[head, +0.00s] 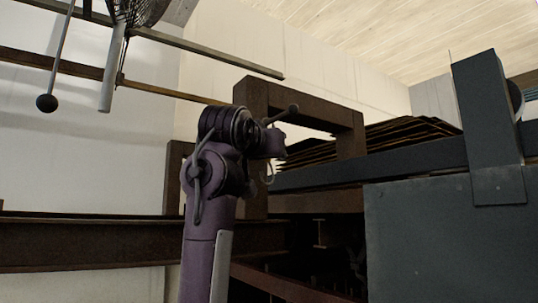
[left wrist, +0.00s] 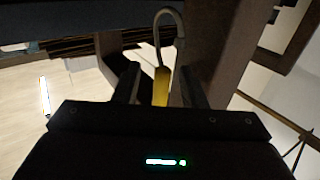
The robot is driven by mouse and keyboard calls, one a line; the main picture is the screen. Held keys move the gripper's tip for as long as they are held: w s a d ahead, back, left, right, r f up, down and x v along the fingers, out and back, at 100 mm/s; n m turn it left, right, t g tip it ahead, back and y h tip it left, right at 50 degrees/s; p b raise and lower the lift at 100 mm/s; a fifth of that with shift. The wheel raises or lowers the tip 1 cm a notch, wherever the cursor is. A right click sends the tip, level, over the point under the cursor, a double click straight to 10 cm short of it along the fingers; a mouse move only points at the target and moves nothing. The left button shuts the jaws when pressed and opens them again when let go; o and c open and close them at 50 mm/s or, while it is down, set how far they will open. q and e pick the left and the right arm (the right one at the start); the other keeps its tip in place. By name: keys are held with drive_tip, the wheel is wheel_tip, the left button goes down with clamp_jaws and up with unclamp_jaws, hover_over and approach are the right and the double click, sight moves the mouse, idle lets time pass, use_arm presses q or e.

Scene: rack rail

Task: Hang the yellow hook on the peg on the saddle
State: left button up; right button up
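The hook has a yellow handle (left wrist: 161,88) and a curved grey end (left wrist: 165,14) in the left wrist view. A grey curve (head: 269,174) below my gripper in the head view looks like its bend. My left gripper (head: 278,143) is raised in front of the rusty upright frame. In the left wrist view the handle lies between the two fingers of my left gripper (left wrist: 159,72); gaps seem to show on both sides, and the grip itself is hidden. A ball-ended rod (head: 282,113) sticks out just above my gripper; I cannot tell whether it is the peg.
A rusty square frame (head: 352,133) stands behind my gripper, with stacked dark sheets (head: 395,137) beyond. A long dark rail (head: 410,150) and a grey panel (head: 450,240) are to the right. A rusty beam (head: 90,242) runs along the left. A wire cage (head: 135,10) hangs at upper left.

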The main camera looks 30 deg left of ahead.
idle(0.4)
use_arm(q)
drive_tip(key=b+v, duration=0.4)
drive_tip(key=v, duration=0.4)
drive_tip(key=shift+w, duration=0.2)
idle(0.6)
